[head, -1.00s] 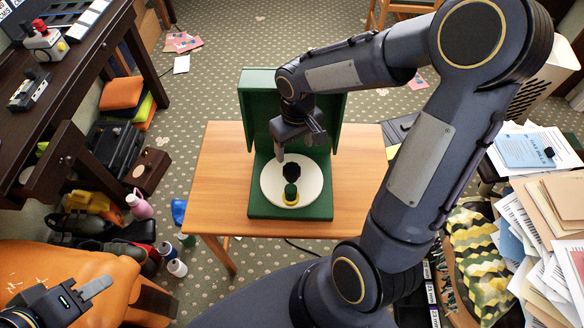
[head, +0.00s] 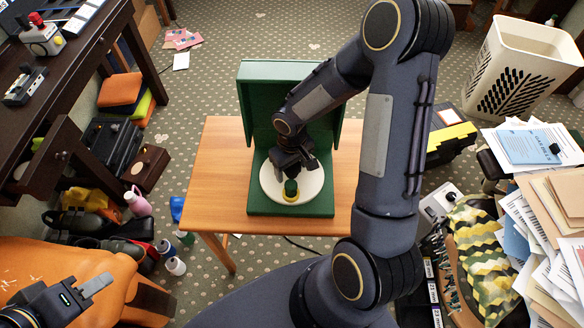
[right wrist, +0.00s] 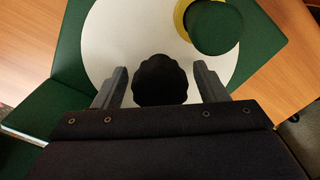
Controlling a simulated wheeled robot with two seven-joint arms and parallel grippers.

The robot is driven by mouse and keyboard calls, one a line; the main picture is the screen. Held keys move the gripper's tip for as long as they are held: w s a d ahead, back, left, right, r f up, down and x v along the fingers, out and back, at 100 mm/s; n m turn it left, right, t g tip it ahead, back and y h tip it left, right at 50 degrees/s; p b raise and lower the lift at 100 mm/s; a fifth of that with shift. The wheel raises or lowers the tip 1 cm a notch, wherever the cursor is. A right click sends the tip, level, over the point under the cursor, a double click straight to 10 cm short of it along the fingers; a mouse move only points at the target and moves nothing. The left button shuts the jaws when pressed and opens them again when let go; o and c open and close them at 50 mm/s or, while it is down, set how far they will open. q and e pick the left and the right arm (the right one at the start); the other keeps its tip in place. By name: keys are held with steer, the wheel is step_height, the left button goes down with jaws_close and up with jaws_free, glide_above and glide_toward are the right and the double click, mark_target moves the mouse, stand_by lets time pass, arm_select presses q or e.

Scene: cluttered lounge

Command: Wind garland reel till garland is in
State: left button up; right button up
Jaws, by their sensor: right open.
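The garland reel is a green unit with an upright back (head: 310,85) and a flat base (head: 300,208) on a small wooden table. A white disc (head: 312,190) lies on the base. A dark green round piece with a yellow ring (head: 291,188) stands on it; it also shows in the right wrist view (right wrist: 212,28). In that view a black scalloped knob (right wrist: 160,80) is between the fingers of my right gripper (right wrist: 161,88), with gaps on both sides. My right gripper (head: 300,168) is open over the disc and hides the knob in the head view. My left gripper (head: 92,290) is at the lower left, away from the reel.
The wooden table (head: 215,180) has bare top left of the reel. An orange seat (head: 100,265) is at the lower left, a dark desk (head: 75,60) at the upper left. Paper piles (head: 545,200) and a white basket (head: 520,70) are at the right.

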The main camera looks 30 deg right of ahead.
steer(key=shift+f, duration=0.1)
steer(key=shift+c, duration=0.5)
steer(key=c, duration=1.3)
